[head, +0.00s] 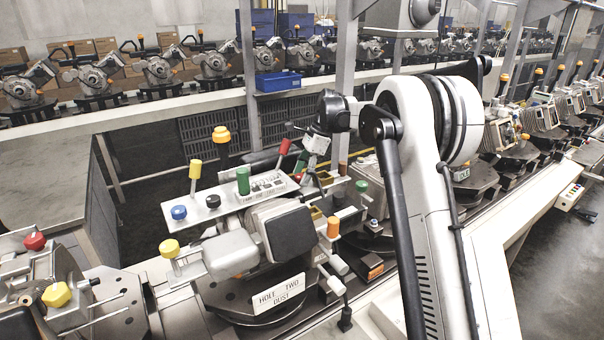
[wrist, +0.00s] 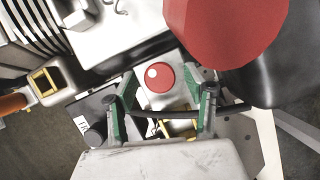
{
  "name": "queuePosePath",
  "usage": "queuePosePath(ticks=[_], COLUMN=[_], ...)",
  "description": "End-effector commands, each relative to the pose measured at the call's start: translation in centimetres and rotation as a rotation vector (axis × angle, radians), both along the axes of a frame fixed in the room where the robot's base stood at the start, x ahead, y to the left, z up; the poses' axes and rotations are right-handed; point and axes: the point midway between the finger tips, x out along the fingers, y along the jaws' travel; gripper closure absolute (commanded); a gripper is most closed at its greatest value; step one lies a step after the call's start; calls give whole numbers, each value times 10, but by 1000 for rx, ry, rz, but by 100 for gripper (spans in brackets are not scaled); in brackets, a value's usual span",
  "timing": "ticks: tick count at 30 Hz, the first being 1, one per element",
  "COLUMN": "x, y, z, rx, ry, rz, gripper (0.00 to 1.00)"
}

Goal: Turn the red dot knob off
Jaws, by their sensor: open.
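In the wrist view, a round red knob with a white dot (wrist: 159,77) sits on a pale plate. The dot is at the upper left of its face. My gripper (wrist: 165,92) is open, with its green-sided fingers on either side of the knob in the picture and nothing held between them. I cannot tell the gap between fingertips and knob.
A large red rounded part (wrist: 228,30) is close at the wrist view's upper right. In the head view, a red-handled lever (head: 283,148) stands beside my gripper.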

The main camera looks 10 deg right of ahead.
Motion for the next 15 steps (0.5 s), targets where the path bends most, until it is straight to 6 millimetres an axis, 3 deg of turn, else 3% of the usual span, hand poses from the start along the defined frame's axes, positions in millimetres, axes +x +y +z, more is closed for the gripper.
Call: queuePosePath(ticks=[8, 15], x=[0, 0], y=[0, 0], z=[-1, -1], rx=[0, 0], ry=[0, 0], rz=[0, 0], gripper=[52, 84])
